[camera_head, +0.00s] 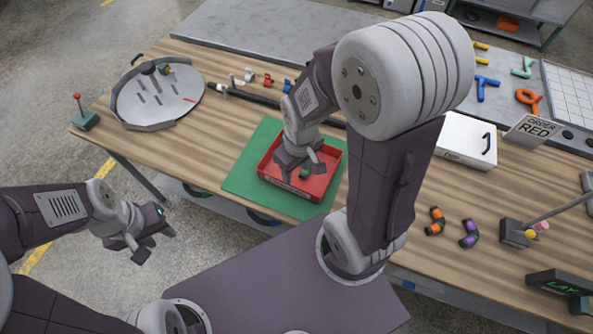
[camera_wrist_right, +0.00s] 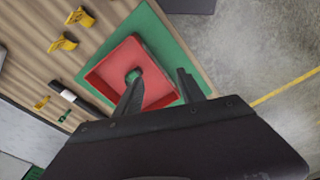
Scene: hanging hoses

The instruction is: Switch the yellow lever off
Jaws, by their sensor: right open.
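At the right of the head view, a dark box (camera_head: 514,233) on the table bears a long grey rod slanting up to the right. A yellow ball (camera_head: 530,235) and a pink ball (camera_head: 543,225) sit beside it; I cannot tell which part is the yellow lever or its setting. My right gripper (camera_head: 301,165) is open over the red tray (camera_head: 330,163), far left of that box. My left gripper (camera_head: 150,243) is open and empty, off the table's front edge.
A red-knobbed lever (camera_head: 78,101) stands at the table's left end. Orange (camera_head: 435,222) and purple (camera_head: 469,235) pieces lie left of the dark box. A white case (camera_head: 465,140) and an ORDER RED sign (camera_head: 533,131) stand behind. My right arm hides part of the table.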

